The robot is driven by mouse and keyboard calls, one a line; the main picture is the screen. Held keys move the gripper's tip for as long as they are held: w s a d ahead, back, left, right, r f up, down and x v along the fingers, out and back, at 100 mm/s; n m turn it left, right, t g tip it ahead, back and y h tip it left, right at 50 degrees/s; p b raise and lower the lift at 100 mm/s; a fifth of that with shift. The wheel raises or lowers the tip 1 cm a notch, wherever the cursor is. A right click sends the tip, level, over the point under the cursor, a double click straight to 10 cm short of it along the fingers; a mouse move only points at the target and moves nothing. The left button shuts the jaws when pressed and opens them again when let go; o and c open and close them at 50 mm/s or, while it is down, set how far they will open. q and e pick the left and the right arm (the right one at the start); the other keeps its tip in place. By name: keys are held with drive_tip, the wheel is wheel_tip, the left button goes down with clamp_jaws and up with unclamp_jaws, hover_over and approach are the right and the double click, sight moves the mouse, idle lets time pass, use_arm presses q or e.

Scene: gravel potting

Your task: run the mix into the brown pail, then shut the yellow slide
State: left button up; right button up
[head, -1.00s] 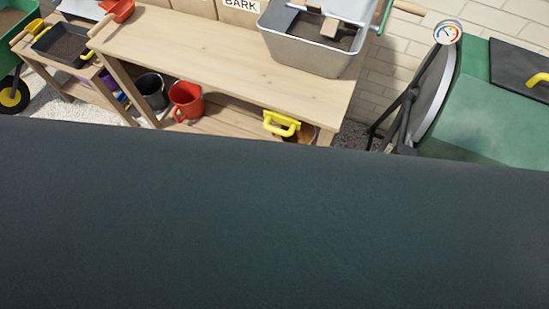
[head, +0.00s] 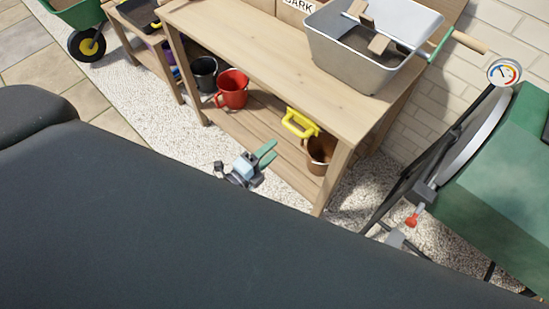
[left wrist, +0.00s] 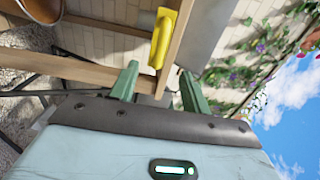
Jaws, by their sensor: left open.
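The yellow slide (head: 300,122) has a loop handle and sits at the front edge under the bench top. In the left wrist view the yellow slide (left wrist: 161,38) appears just beyond and between the fingertips. The brown pail (head: 321,157) stands on the lower shelf below the slide; part of it shows at the top left of the left wrist view (left wrist: 42,8). The mix (head: 368,43) lies in the grey hopper (head: 340,70) on the bench. My left gripper (head: 266,153) is open and empty, in front of the shelf, left of the slide. My right gripper is not identifiable.
A red pail (head: 232,90) and a black pail (head: 204,74) stand on the lower shelf, to the left. A green drum (head: 490,190) on a dark stand is at right. Pale gravel (head: 130,95) lies in front of the bench. A dark part of mine covers the lower picture.

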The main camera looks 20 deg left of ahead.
sight(292, 130)
use_arm(q)
drive_tip(key=shift+w+a, duration=0.1)
drive_tip(key=shift+w, duration=0.05)
use_arm(e)
drive_tip(key=shift+w+a, duration=0.1)
drive_tip(key=shift+a, duration=0.05)
use_arm(q)
drive_tip(key=b+x, duration=0.3)
drive_tip(key=x, duration=0.6)
drive_tip(key=shift+w, duration=0.15)
use_arm(e)
drive_tip(key=shift+g, duration=0.3)
drive_tip(key=s+f, duration=0.2)
drive_tip(key=f, duration=0.1)
drive_tip(key=shift+f, duration=0.3)
use_arm(q)
drive_tip(key=shift+w, duration=0.2)
drive_tip(key=shift+c, duration=0.5)
clamp_jaws()
